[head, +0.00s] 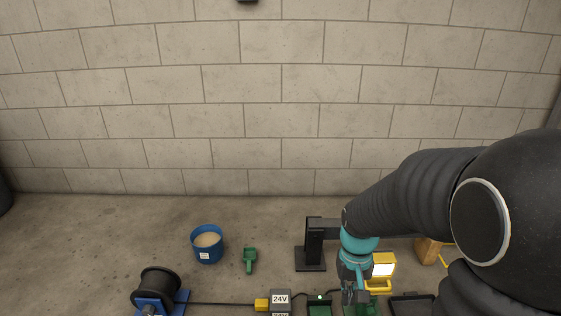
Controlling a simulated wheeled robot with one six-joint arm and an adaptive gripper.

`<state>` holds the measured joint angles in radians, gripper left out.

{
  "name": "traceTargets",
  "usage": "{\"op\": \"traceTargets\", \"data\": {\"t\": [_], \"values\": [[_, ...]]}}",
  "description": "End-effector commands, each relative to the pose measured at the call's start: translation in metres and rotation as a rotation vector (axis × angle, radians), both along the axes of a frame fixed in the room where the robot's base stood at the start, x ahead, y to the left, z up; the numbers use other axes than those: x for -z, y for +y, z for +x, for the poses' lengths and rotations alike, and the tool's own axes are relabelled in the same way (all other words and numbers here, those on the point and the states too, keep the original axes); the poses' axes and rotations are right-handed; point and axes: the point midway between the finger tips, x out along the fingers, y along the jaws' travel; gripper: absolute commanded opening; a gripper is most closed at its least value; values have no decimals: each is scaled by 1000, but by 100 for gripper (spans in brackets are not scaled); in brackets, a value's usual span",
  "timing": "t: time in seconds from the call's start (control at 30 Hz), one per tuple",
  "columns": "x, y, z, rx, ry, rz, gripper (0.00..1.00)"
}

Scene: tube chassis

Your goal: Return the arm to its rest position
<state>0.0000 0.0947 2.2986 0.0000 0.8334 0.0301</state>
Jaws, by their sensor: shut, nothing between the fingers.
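My arm reaches in from the right side of the head view, dark grey with a teal wrist section. My gripper (354,296) points down at the bottom right of centre. It is shut and holds nothing. It hangs over or in front of a green part near the lower edge; whether they touch I cannot tell. Part of the area behind the wrist is hidden by my arm.
A blue bucket (207,246) and a green scoop (250,259) stand on the concrete floor. A black cable reel (157,289), a 24V box (280,300), a black stand (313,245) and a yellow lamp (383,267) are near. A block wall (270,110) closes the back.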

Motion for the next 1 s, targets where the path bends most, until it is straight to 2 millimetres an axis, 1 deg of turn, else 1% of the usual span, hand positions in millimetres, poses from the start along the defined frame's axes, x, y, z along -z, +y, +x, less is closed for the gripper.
{"op": "traceTargets", "data": {"t": [0.03, 0.2, 0.6, 0.8, 0.9, 1.0], "values": [[-14, 0, -7, -6, -26, 1, 0], [-52, 0, -33, -23, -101, 1, 0], [-124, 0, -88, -30, -334, -2, 0], [-157, 0, -106, -31, -474, -5, 0], [-171, 0, -111, -30, -529, -5, 0], [-180, 0, -114, -30, -563, -6, 0]]}}
